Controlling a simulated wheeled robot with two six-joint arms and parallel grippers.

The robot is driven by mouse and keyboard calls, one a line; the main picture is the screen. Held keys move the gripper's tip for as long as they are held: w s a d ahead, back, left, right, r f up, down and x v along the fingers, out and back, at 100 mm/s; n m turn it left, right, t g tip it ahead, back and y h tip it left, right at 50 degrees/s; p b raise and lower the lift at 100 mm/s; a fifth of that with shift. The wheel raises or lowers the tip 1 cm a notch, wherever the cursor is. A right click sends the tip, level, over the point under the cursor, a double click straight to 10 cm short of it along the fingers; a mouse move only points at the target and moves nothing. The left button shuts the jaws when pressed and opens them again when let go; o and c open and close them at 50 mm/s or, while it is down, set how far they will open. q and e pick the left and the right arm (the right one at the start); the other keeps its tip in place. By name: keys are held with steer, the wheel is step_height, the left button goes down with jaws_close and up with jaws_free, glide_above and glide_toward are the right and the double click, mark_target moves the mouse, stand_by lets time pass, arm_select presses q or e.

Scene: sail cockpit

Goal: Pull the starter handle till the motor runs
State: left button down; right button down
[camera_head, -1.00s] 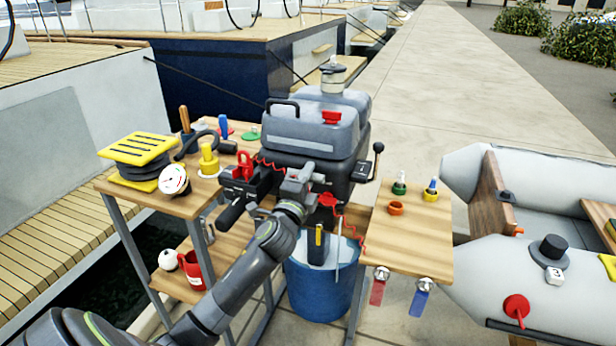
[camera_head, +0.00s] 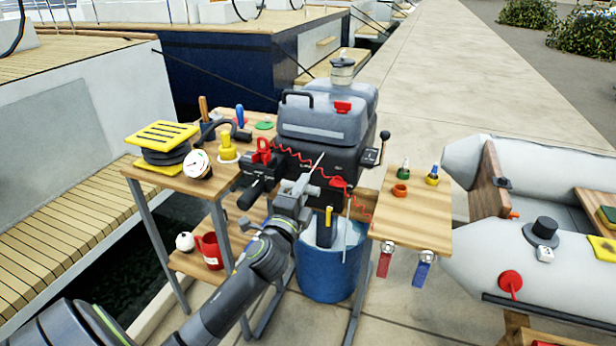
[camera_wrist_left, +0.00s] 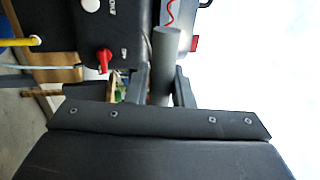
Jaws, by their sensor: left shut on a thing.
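The outboard motor (camera_head: 325,125) has a grey cowl over a black lower body and stands at the back of the wooden bench. My left gripper (camera_head: 303,188) is in front of its black front face. In the left wrist view, the gripper (camera_wrist_left: 162,88) is shut on a grey cylindrical bar, which looks like the starter handle (camera_wrist_left: 165,50). In the head view, the gripper mostly hides the handle. A thin pale line, perhaps the starter cord (camera_head: 318,164), runs from the gripper up toward the motor. My right gripper is not in view.
A coiled red cord (camera_head: 300,152) crosses the motor front. A black tiller grip (camera_head: 250,194) sticks out left of my gripper. A blue bucket (camera_head: 325,275) stands below. A side shelf (camera_head: 415,215) holds small fittings. A grey dinghy (camera_head: 465,255) lies right.

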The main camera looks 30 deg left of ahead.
arm_select(q)
steer(key=shift+s+d+f, duration=0.1)
steer(key=shift+s, duration=0.45)
steer(key=shift+s+d, duration=0.15)
steer(key=shift+s, duration=0.45)
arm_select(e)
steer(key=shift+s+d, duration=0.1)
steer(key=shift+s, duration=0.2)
arm_select(q)
steer(key=c, duration=1.3)
jaws_free()
